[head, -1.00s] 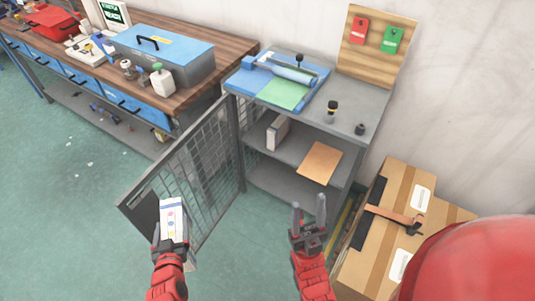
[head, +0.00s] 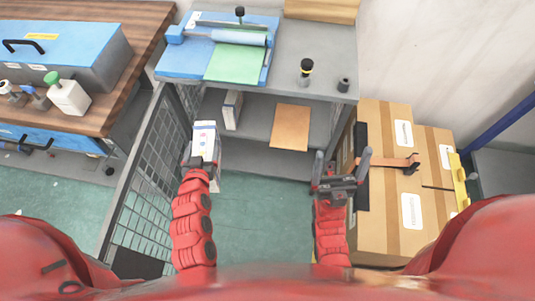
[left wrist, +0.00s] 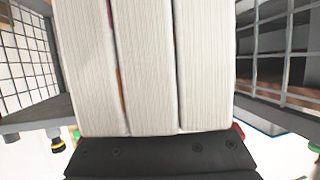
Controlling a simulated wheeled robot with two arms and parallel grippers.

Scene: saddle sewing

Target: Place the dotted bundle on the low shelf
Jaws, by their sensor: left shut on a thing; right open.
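My left gripper (head: 203,162) is shut on the white bundle with coloured dots (head: 205,138), held upright in front of the open cabinet. In the left wrist view the bundle (left wrist: 150,70) fills the middle as white page-like blocks side by side above the dark gripper body. The low shelf (head: 262,158) is the grey board at the cabinet's bottom, beyond the bundle and to its right; its visible part is bare. My right gripper (head: 342,168) is open and empty, right of the cabinet opening and in front of the cardboard boxes.
The middle shelf (head: 258,118) holds a whitish block (head: 232,110) and a tan sheet (head: 290,127). A mesh door (head: 150,160) stands open at left. Cardboard boxes (head: 385,205) with a strap stand at right. The worktop (head: 335,50) carries a blue press (head: 190,58).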

